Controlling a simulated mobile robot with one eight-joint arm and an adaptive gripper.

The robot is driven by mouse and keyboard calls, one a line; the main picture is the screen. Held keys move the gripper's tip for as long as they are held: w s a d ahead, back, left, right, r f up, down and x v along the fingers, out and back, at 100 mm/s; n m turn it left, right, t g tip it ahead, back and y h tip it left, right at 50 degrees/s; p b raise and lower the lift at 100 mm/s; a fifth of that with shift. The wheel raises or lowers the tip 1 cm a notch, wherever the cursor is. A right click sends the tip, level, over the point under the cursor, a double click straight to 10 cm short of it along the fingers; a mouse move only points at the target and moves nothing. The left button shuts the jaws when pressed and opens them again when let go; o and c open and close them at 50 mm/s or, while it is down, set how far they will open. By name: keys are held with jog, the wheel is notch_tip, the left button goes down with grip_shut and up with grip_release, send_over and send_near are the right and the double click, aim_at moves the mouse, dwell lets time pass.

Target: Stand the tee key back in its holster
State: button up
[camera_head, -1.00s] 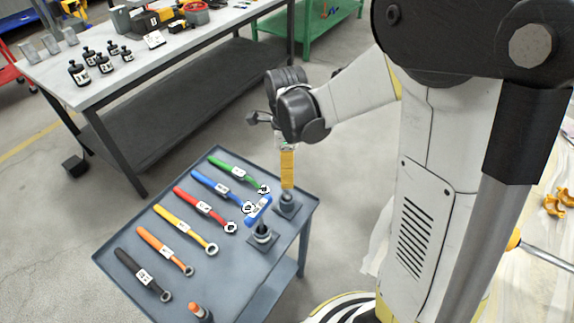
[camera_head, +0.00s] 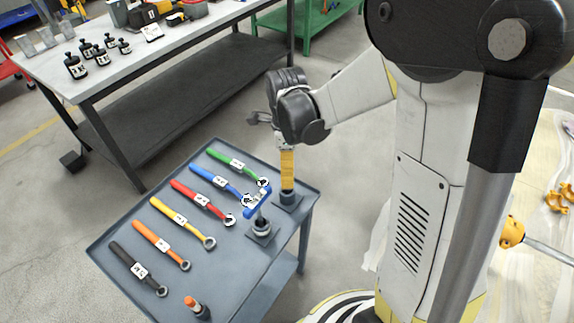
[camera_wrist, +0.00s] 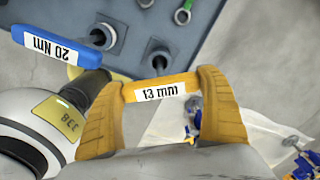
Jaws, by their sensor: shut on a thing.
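My gripper (camera_head: 288,180) points down at the right corner of the grey-blue trolley, its yellow fingers straight above a dark holster (camera_head: 288,199). In the wrist view the fingers are shut on the yellow crossbar of the tee key (camera_wrist: 160,88), labelled 13 mm, one finger at each end. In the head view the fingertips are close to the holster's top.
Several coloured ring wrenches lie in a row on the trolley (camera_head: 215,265). An orange-tipped piece (camera_head: 193,304) stands at its near edge. A workbench (camera_head: 85,84) with black bottles and tools is behind. Free floor lies between bench and trolley.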

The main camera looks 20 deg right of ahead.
jog(key=o, duration=1.2)
notch_tip(320, 180, up, 12)
jog(key=s+r+n+t, duration=0.2)
jog(key=s+n+t, duration=0.5)
jog(key=n, duration=1.4)
jog(key=s, duration=0.5)
jog(key=shift+s+r+n, duration=0.35)
jog(key=shift+n, duration=0.05)
